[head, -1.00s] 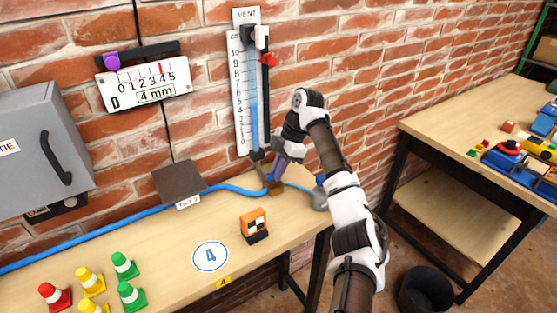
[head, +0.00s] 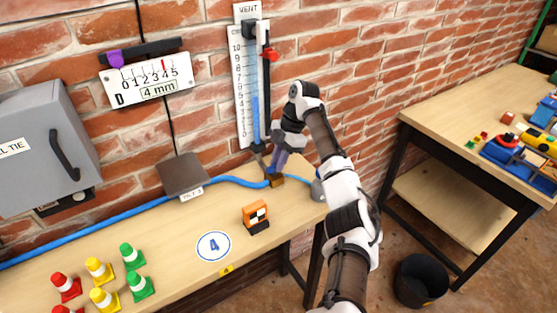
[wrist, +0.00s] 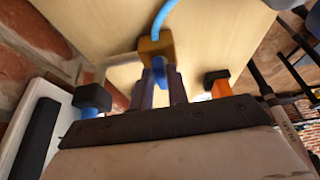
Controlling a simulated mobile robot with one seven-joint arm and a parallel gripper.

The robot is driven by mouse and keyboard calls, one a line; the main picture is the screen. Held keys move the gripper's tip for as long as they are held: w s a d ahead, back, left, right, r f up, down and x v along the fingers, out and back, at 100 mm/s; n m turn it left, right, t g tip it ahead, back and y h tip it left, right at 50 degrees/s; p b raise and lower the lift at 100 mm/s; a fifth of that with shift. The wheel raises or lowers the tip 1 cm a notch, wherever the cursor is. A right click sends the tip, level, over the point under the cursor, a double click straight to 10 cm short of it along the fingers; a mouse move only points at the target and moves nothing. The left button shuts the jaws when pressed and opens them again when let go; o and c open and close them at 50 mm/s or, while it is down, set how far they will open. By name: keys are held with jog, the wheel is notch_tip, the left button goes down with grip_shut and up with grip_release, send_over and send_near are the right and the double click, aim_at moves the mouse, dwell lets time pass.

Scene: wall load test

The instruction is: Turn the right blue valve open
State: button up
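The right blue valve has a brass body (head: 277,181) at the foot of the vent gauge, joined to a blue hose. In the wrist view its brass body (wrist: 155,46) and blue handle (wrist: 159,72) are in the middle. My gripper (head: 274,172) points down at the valve from above. In the wrist view my gripper's fingers (wrist: 160,85) stand on both sides of the blue handle, close against it, and appear shut on it. The handle is mostly hidden by the fingers in the head view.
The vent gauge (head: 242,90) with a blue column and red marker stands just behind. A grey cabinet (head: 40,145) hangs left. A second table (head: 465,115) stands right.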

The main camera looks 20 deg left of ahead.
jog(key=o, duration=0.3)
jog(key=shift+o, duration=0.2)
jog(key=v, duration=1.4)
jog(key=shift+a+f, duration=0.1)
